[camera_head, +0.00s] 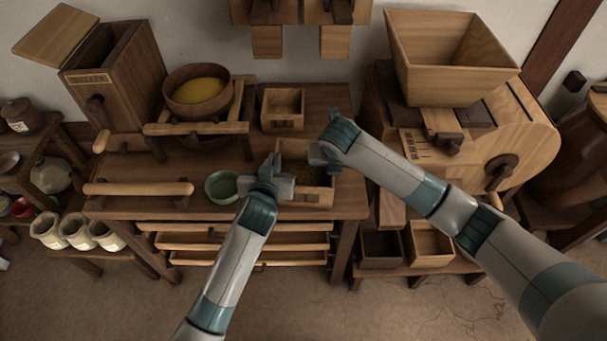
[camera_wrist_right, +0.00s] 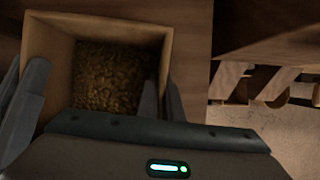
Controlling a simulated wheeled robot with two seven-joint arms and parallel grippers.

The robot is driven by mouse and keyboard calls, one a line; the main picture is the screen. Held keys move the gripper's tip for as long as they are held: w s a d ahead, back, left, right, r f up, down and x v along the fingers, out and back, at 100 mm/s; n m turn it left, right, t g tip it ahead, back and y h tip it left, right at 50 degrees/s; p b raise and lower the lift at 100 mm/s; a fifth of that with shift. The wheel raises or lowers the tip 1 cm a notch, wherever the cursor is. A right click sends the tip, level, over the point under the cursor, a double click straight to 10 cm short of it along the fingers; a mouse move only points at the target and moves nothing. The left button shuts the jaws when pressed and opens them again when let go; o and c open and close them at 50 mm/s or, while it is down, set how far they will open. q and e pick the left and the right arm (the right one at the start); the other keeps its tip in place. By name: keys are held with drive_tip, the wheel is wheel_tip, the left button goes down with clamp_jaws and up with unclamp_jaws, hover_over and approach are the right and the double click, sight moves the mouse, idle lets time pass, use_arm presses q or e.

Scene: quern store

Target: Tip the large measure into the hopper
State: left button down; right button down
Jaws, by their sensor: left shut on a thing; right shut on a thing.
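The large measure (camera_head: 313,197) is an open wooden box at the front edge of the worktable, roughly level. In the right wrist view the measure (camera_wrist_right: 100,27) has brown grain in it. My left gripper (camera_head: 279,178) is shut on its left side. My right gripper (camera_head: 322,155) is shut on its right side, near the back; its fingers also frame the box in the wrist view (camera_wrist_right: 92,92). A flared wooden hopper (camera_head: 457,85), its visible inside bare, stands on the wooden machine at the right. The fingertips are partly hidden in the head view.
A green bowl (camera_head: 221,187) stands just left of my left gripper. A smaller wooden box (camera_head: 283,108) and a bowl of yellow meal (camera_head: 198,104) on a frame are behind. A lidded bin (camera_head: 112,80) stands at left. Small bins (camera_head: 431,243) sit low at right.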

use_arm(q)
drive_tip(key=shift+r, duration=0.1)
use_arm(e)
drive_tip(key=shift+r, duration=0.1)
